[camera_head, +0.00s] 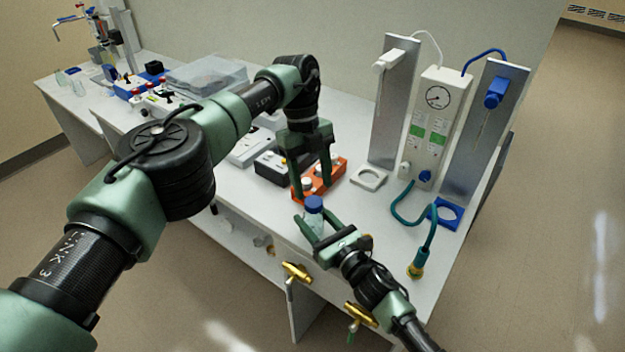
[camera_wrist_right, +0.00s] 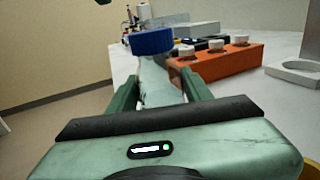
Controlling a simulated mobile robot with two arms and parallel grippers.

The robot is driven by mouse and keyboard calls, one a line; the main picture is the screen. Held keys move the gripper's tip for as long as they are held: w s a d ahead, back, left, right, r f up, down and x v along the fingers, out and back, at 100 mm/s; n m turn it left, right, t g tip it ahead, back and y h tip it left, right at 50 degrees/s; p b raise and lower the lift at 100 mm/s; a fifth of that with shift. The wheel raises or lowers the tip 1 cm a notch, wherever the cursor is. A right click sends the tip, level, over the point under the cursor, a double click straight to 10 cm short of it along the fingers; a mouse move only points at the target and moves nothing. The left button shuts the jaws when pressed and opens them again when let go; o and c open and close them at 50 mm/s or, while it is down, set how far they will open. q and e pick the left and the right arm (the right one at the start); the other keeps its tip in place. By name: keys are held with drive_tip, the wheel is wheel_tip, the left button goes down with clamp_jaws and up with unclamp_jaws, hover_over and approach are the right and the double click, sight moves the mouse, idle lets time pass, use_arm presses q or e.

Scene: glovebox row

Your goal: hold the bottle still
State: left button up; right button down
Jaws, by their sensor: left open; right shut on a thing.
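A clear bottle with a blue cap (camera_head: 314,203) stands near the front edge of the white bench. My right gripper (camera_head: 317,232) is shut around the bottle's body, below the cap. In the right wrist view the blue cap (camera_wrist_right: 152,41) and the pale bottle body (camera_wrist_right: 158,82) show between my right fingers (camera_wrist_right: 165,95). The bottle looks upright, or nearly so. The bottle's lower part is hidden by my right gripper.
An orange rack (camera_wrist_right: 237,62) with several white-capped vials stands behind the bottle. A gauge panel (camera_head: 437,115) with metal stands, a white ring base (camera_head: 369,178), a blue ring base (camera_head: 447,213) and a teal hose (camera_head: 408,219) is at right. Brass valves (camera_head: 297,271) stick out below the bench edge.

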sight(313, 201)
use_arm(q)
drive_tip(key=shift+s+r+n+t+y, duration=0.2)
drive_tip(key=shift+r+n+t+y, duration=0.3)
drive_tip(key=shift+n, duration=0.5)
drive_tip(key=shift+d+r+n+t+y, duration=0.1)
drive_tip(key=shift+r+n+t+y, duration=0.2)
drive_tip(key=shift+r+n+t, duration=0.75)
drive_tip(key=shift+f, duration=4.05)
